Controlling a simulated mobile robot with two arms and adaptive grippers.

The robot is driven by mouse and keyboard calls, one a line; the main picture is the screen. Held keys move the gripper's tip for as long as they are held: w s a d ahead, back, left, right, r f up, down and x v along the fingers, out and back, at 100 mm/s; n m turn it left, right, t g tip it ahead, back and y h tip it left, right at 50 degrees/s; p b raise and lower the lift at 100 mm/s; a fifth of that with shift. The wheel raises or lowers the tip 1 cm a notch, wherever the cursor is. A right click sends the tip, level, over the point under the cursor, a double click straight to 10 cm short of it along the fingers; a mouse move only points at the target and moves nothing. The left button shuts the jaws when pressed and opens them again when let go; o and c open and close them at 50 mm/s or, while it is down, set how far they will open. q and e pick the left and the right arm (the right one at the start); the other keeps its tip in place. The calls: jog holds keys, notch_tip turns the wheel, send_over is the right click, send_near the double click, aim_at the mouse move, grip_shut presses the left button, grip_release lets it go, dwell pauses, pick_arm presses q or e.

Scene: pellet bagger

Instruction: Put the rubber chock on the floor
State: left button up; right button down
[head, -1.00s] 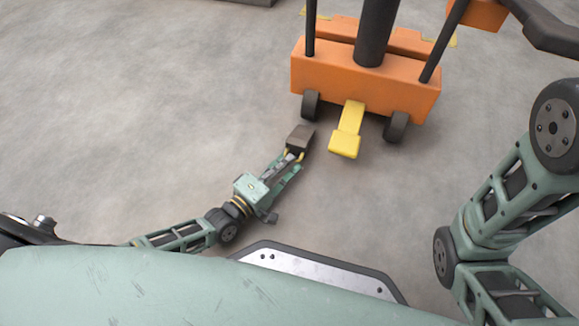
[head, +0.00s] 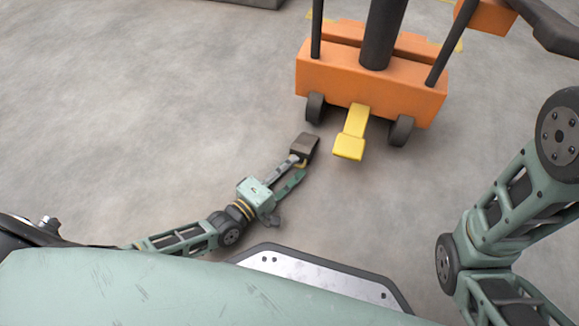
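The rubber chock (head: 305,146) is a small dark brown block. In the head view it is just left of the pallet truck's yellow pedal, below its left wheel. It appears to rest on the floor (head: 150,120), though the contact is hard to see. My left gripper (head: 300,166) is at the chock's near side. Its two fingers are spread apart, with the tips close to the block; whether one still touches it I cannot tell. My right gripper is out of view; only links of that arm show at the right.
An orange wheeled truck (head: 370,85) with dark posts stands at the upper middle, its yellow pedal (head: 350,145) pointing toward me. Its dark wheels (head: 401,130) are on the floor. A grey slab edge shows at the top. The floor to the left is clear.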

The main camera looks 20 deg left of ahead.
pick_arm(q)
jog(key=shift+r+p, duration=0.45)
jog(key=shift+s+r+p, duration=0.1)
jog(key=shift+r+p, duration=0.3)
jog(key=shift+p, duration=0.05)
jog(key=p+v, duration=0.4)
jog(key=v, duration=0.7)
jog(key=shift+s+a+f, duration=0.1)
jog(key=shift+s+a, duration=0.1)
jog(key=shift+s, duration=0.15)
jog(key=shift+o, duration=0.5)
